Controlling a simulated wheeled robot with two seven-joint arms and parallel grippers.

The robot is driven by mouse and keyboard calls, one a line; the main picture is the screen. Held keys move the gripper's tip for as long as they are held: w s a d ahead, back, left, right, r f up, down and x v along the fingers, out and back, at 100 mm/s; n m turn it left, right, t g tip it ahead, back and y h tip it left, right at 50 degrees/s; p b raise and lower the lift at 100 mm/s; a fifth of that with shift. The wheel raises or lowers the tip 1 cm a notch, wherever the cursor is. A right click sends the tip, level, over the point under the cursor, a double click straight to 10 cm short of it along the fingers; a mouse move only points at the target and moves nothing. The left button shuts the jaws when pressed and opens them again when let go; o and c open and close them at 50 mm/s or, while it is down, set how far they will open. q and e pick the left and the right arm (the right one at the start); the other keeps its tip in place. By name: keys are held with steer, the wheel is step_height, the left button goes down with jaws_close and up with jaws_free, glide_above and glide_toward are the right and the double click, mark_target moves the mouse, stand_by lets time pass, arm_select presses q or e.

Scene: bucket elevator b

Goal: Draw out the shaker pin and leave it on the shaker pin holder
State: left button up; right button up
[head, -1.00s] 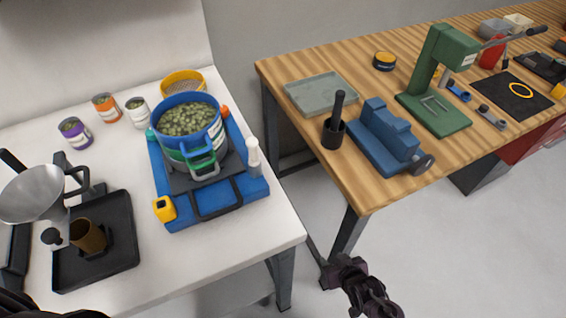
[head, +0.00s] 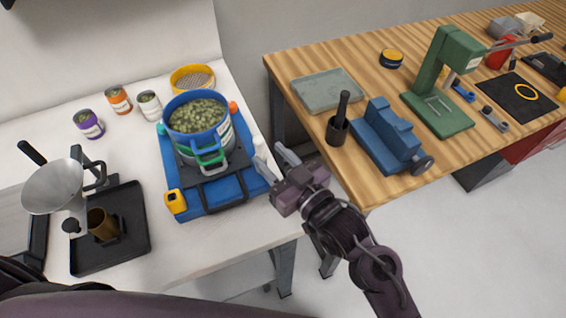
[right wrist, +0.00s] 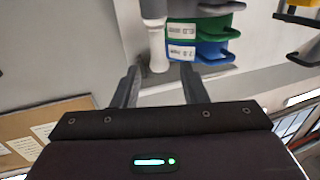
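A white pin, which looks like the shaker pin (head: 259,147), stands at the right side of the blue shaker base (head: 212,197). In the right wrist view a pale cylindrical piece (right wrist: 157,45) shows ahead of and between the fingertips. My right gripper (head: 273,160) is open, its two fingers apart beside the pin; I cannot tell whether they touch it. Its fingers also show in the right wrist view (right wrist: 160,78). The lower part of the pin is hidden by the fingers. I cannot tell which thing is the shaker pin holder. My left gripper is out of view.
A blue-rimmed sieve stack (head: 197,115) full of green pellets stands on the shaker. Several cans, a funnel (head: 55,187) and a black tray (head: 130,230) stand left. The wooden table (head: 300,62) carries a black cup with a rod (head: 338,131) and a blue vise (head: 385,140).

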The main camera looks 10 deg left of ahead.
mark_target(262, 146)
steer(key=shift+p+x, duration=0.5)
steer(key=shift+x, duration=2.1)
jaws_close()
